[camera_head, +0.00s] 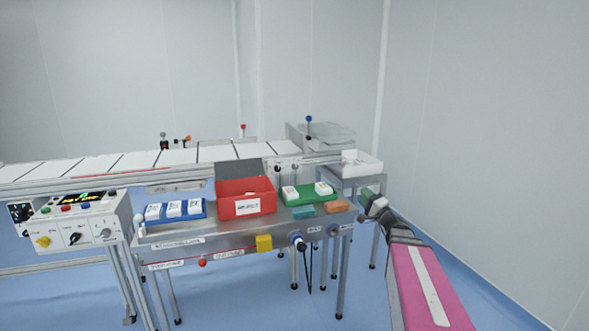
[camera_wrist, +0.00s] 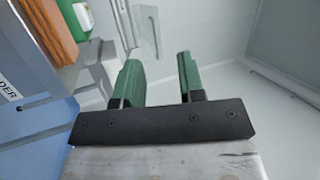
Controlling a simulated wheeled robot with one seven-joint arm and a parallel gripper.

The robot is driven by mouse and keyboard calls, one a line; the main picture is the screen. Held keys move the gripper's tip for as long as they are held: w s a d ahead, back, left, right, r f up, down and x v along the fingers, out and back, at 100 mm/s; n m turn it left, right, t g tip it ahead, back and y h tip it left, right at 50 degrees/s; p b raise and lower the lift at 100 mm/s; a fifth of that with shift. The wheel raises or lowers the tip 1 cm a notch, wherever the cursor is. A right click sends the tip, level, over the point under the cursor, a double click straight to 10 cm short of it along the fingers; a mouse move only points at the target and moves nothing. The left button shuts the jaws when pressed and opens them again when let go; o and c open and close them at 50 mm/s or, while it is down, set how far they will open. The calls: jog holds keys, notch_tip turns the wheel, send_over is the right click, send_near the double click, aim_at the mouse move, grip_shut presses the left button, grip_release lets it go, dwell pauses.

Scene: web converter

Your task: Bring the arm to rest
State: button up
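My gripper (camera_wrist: 160,78) shows in the wrist view with its two green fingers apart and nothing between them. In the head view my gripper (camera_head: 368,197) is at the right end of the steel table, beside its edge, at the end of my pink and grey arm. The fingertips point away from the table's front corner, toward the white tray and the wall.
The steel table (camera_head: 215,240) holds a blue tray (camera_head: 175,219), a red bin (camera_head: 246,205), a green tray (camera_head: 300,198), a teal block (camera_head: 303,211) and an orange block (camera_head: 337,206). A white tray (camera_head: 360,163) stands behind. The floor at right is clear.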

jog(key=s+a+f+n+g, duration=0.7)
jog(key=s+a+f+g, duration=0.2)
jog(key=a+f+g, duration=0.5)
jog(key=s+d+f+n+g+h, duration=0.1)
jog(key=s+d+f+g+h, duration=0.1)
jog(key=s+f+h, duration=0.3)
jog(key=s+d+f+n+g+h, duration=0.1)
jog(key=s+d+f+g+h, duration=0.1)
jog(key=s+f+h, duration=0.4)
jog(key=shift+s+d+n+h, duration=0.3)
jog(key=shift+s+d+h, duration=0.2)
jog(key=shift+s+d, duration=0.45)
jog(key=shift+f, duration=0.1)
